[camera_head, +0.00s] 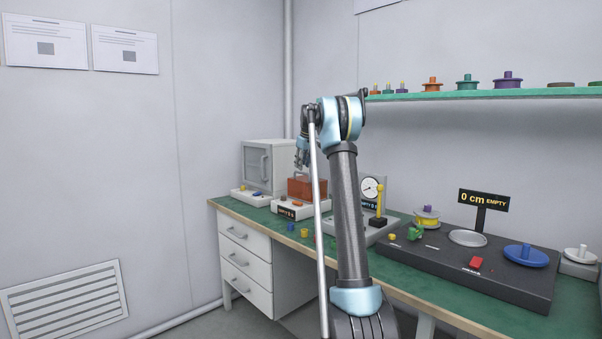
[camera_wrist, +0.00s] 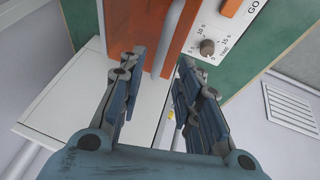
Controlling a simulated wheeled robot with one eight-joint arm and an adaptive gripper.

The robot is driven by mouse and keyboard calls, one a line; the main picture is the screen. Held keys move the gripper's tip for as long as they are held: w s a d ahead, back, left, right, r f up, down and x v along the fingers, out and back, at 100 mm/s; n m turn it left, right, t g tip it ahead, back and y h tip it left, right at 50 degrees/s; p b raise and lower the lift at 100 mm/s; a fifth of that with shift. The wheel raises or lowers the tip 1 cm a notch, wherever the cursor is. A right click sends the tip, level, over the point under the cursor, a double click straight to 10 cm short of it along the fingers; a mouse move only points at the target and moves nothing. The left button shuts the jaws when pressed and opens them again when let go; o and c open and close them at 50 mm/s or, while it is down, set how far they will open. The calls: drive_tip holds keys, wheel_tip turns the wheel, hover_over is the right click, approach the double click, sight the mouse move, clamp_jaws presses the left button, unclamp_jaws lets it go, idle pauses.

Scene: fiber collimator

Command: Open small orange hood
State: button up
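The small orange hood (camera_head: 303,187) sits on a white base unit on the bench and looks lowered in the head view. My gripper (camera_head: 301,160) is just above and in front of it, partly hidden by my own arm. In the wrist view my gripper (camera_wrist: 162,64) is open with nothing held. The orange hood (camera_wrist: 122,25) fills the top middle there. A pale grey bar (camera_wrist: 172,35), likely its handle, runs along the hood close to the gap between the fingertips. I cannot tell whether the fingers touch it.
A white panel with a dial knob (camera_wrist: 207,47) and an orange button (camera_wrist: 230,8) lies right of the hood. A white cabinet (camera_head: 264,165) stands behind it to the left. A gauge stand (camera_head: 371,190) and a black station (camera_head: 470,260) stand to the right.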

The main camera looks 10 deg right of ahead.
drive_tip(key=shift+x, duration=1.9)
clamp_jaws()
